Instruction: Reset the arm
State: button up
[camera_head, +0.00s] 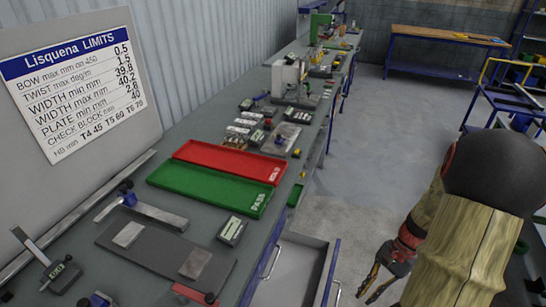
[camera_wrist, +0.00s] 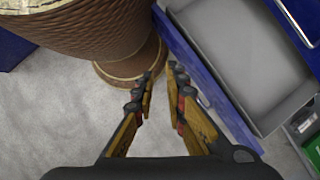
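My gripper (camera_head: 375,282) hangs low over the floor at the bottom right of the head view, apart from the bench and to the right of its open drawer. In the wrist view my gripper (camera_wrist: 163,72) has its two fingers apart, with bare floor showing between them. Nothing is held between the fingers. My arm covers much of the right side of the head view.
The open, empty drawer (camera_head: 299,268) juts from the bench; it also shows beside the fingers in the wrist view (camera_wrist: 225,45). The bench bears a red tray (camera_head: 225,158), a green tray (camera_head: 205,186), and several tools. Floor (camera_head: 365,150) is clear beyond.

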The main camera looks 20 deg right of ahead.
jog(key=w+a+r+n+t+h, duration=0.2)
jog(key=a+r+n, duration=0.6)
jog(key=a+r, duration=0.4)
jog(key=w+a+r+n+t+h, duration=0.2)
jog(key=a+r+n, duration=0.5)
jog(key=a+r, duration=0.5)
notch_tip(320, 180, up, 3)
jog(key=t+h, duration=0.1)
jog(key=t, duration=0.1)
jog(key=shift+w+f+n+t+h, duration=0.2)
jog(key=shift+w+n+t+h, duration=0.1)
jog(key=shift+w+n+h, duration=0.1)
